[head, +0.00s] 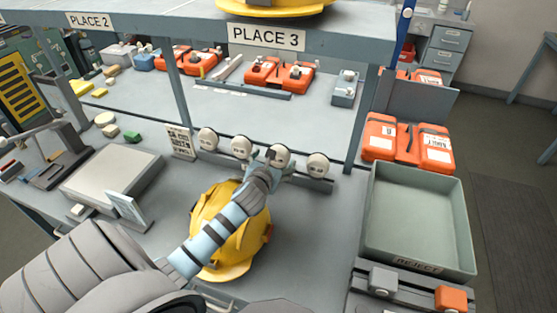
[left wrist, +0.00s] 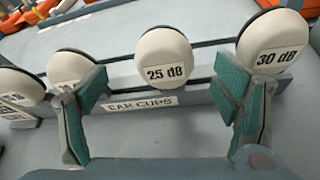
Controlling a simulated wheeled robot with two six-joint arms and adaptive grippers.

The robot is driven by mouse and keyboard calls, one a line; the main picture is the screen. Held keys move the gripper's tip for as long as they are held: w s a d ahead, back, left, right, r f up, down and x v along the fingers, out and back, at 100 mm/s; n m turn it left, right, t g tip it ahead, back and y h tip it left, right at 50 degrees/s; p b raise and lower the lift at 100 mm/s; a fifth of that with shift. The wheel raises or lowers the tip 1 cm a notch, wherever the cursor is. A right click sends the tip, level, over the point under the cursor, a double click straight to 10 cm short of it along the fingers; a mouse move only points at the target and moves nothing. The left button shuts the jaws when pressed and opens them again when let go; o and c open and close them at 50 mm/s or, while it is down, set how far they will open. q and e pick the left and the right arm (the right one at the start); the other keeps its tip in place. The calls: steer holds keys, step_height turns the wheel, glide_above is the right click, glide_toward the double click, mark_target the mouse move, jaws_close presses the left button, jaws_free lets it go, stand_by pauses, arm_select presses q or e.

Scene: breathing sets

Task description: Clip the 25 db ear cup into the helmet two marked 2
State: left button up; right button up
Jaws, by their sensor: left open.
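In the head view, my left gripper (head: 270,168) is at the third cup (head: 279,154). A yellow helmet (head: 208,215) rests on the table in front of the rack, partly hidden by my left arm; no number shows on it. My right gripper is not in view.
The 30 dB cup (left wrist: 272,40) is just right, another cup (left wrist: 76,66) just left. A tilted screen (head: 128,208) stands left of the helmet, a green reject tray (head: 465,225) right. A shelf with PLACE signs (head: 266,37) overhangs the back; another yellow helmet (head: 275,6) is on it.

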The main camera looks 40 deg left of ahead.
mark_target(278, 157)
arm_select(q)
steer(key=x, duration=0.2)
steer(key=b+x, duration=0.1)
steer(key=x, duration=0.3)
steer(key=shift+w+d+f, duration=0.2)
steer(key=shift+w+f, duration=0.15)
steer(key=shift+f, duration=0.05)
steer(key=shift+s+r, duration=0.15)
steer(key=shift+c, duration=0.3)
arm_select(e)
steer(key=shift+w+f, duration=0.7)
